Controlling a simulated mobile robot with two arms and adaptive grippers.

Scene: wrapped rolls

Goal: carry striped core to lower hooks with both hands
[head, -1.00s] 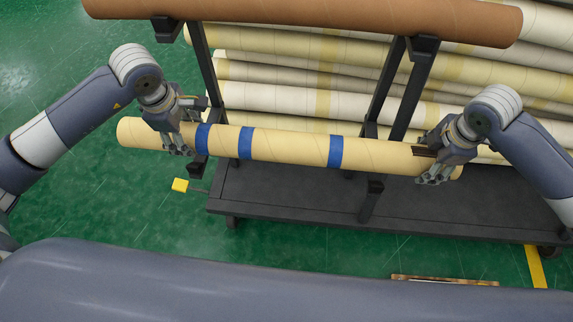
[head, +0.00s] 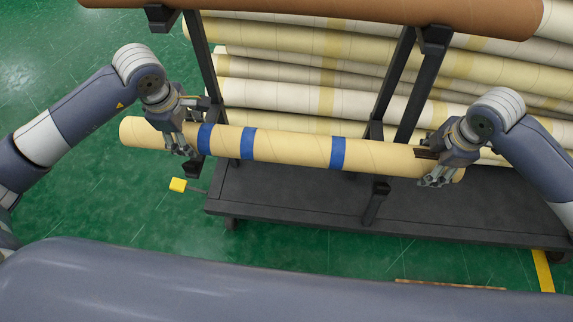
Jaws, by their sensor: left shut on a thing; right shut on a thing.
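The striped core (head: 290,148) is a long pale yellow tube with several blue bands. It lies nearly level across the middle of the head view, its right end a little lower in the picture. My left gripper (head: 180,140) is shut on the core near its left end. My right gripper (head: 437,168) is shut on it near its right end. The lower hooks show as dark brackets on the rack's posts, a left one (head: 193,169) and a right one (head: 377,190), both just below the core in the picture. Whether the core touches them I cannot tell.
A brown roll (head: 330,14) rests on the upper hooks of the dark rack (head: 300,205). Several pale wrapped rolls (head: 300,62) are stacked behind. Green floor (head: 120,215) is open at the left.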

